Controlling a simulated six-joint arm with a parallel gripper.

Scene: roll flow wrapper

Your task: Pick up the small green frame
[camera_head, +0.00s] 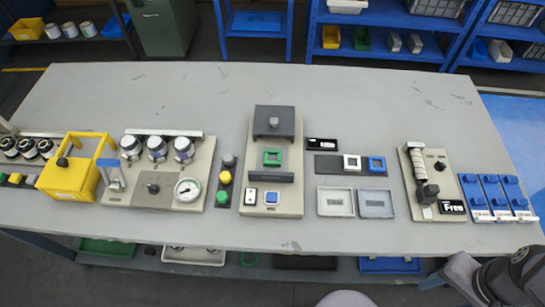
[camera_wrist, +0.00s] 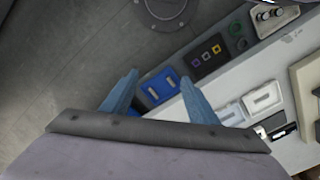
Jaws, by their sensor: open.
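The small green frame (camera_head: 272,158) is a square ring with an open middle. It sits on the beige base (camera_head: 288,205) of the central device, between a dark grey block (camera_head: 274,122) and a dark crossbar (camera_head: 270,177). My gripper (camera_wrist: 158,85) shows in the wrist view as two blue fingers spread apart with nothing between them. It is off the front right of the table, far from the green frame, which is not visible in the wrist view. In the head view only part of my arm shows at the lower right; the fingertips are not visible there.
White (camera_head: 352,163) and blue (camera_head: 376,164) square frames sit on a dark strip right of the device. Two shallow trays (camera_head: 336,202) lie below them. A gauge panel (camera_head: 160,185) and button box (camera_head: 225,180) stand left. The table's back (camera_head: 200,90) is clear.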

